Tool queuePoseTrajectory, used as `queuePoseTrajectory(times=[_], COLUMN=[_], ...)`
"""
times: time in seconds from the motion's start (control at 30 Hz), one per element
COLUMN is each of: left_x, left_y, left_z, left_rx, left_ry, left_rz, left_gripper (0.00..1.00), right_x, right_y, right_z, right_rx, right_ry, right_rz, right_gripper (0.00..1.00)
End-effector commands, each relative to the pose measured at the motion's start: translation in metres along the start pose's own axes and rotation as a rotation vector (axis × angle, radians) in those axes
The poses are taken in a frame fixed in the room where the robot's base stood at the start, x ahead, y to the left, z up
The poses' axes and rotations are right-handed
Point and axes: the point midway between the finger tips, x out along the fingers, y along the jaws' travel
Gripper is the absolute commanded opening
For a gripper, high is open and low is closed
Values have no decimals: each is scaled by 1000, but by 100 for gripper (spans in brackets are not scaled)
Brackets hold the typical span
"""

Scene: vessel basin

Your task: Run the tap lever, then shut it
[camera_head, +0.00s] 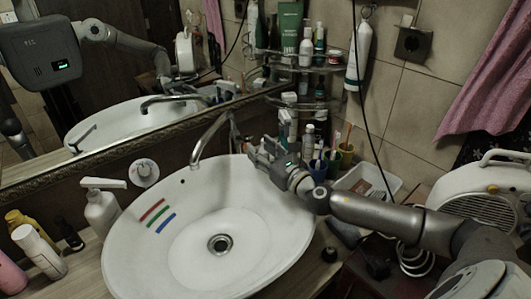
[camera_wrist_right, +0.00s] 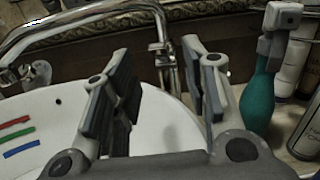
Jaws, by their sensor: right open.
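The chrome tap (camera_head: 208,142) stands at the back rim of the white oval basin (camera_head: 125,262), its curved spout reaching out over the bowl. In the right wrist view the tap's spout (camera_wrist_right: 82,18) crosses the upper left, and its upright body with the small lever part (camera_wrist_right: 162,58) shows between my fingers. My right gripper (camera_head: 259,154) is beside the tap, on its right, over the back rim. In its wrist view the right gripper (camera_wrist_right: 157,50) is open and empty, its fingers apart from the tap. No water stream shows. My left gripper is not in view.
A white pump bottle (camera_head: 101,212) and other bottles stand left of the basin. A corner rack (camera_head: 305,68) with toiletries and a toothbrush cup (camera_head: 319,168) are close to my right gripper. A teal bottle (camera_wrist_right: 258,103) is right of the fingers. A mirror (camera_head: 120,85) runs behind.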

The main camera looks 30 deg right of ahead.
Motion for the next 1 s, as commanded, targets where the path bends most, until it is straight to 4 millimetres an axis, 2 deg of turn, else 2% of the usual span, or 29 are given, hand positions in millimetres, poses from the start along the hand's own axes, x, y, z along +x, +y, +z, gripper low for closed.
queuePoseTrajectory(times=[0.23, 1.0], left_x=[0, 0], left_y=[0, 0], left_z=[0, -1], left_rx=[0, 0], left_ry=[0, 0], left_rz=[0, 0], left_gripper=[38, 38], right_x=[-14, -15], right_y=[1, 0], right_z=[1, 1], right_rx=[-1, 0], right_ry=[-1, -1], right_rz=[2, 1], right_gripper=[41, 41])
